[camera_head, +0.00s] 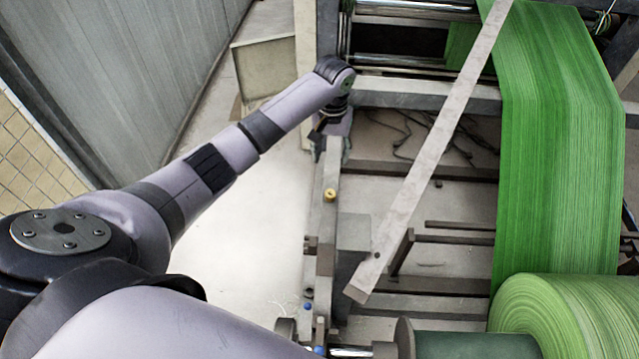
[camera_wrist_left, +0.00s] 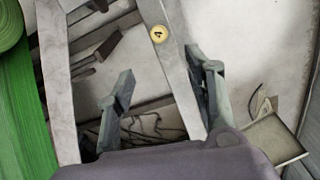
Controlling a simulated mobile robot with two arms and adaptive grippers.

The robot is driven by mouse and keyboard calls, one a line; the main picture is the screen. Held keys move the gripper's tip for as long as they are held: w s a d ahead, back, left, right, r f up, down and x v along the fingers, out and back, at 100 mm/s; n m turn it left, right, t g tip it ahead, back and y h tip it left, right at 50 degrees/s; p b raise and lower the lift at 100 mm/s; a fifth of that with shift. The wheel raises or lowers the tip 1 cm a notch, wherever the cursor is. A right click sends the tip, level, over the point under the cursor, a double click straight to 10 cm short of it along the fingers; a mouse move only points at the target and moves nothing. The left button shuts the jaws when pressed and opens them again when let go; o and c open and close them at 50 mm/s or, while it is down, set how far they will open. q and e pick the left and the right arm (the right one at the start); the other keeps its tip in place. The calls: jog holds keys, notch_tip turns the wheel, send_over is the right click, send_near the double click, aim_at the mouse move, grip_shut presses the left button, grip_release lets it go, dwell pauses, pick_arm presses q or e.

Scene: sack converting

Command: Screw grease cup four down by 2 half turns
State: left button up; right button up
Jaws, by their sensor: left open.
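Grease cup four (camera_head: 330,194) is a small yellow cap on top of a grey machine beam. In the left wrist view the cup (camera_wrist_left: 158,34) shows from above as a yellow disc with a dark "4" on it. My left gripper (camera_head: 322,128) hangs over the same beam, farther up the picture than the cup. In the left wrist view its fingers (camera_wrist_left: 162,72) are apart with nothing between them, and the cup lies beyond the fingertips, not touched. My right gripper is in neither view.
A slanted metal bar (camera_head: 425,165) crosses right of the beam. A green woven web (camera_head: 560,140) runs down to a green roll (camera_head: 570,315) at the right. Dark cables (camera_head: 440,140) lie on the floor behind the frame. The floor left of the beam (camera_head: 240,240) is clear.

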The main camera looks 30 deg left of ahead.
aim_at(330, 192)
pick_arm(q)
notch_tip(330, 192, down, 17)
jog(key=shift+w+d+f, duration=0.1)
jog(key=shift+f, duration=0.1)
jog(key=shift+c, duration=0.5)
grip_shut()
dwell(0.3)
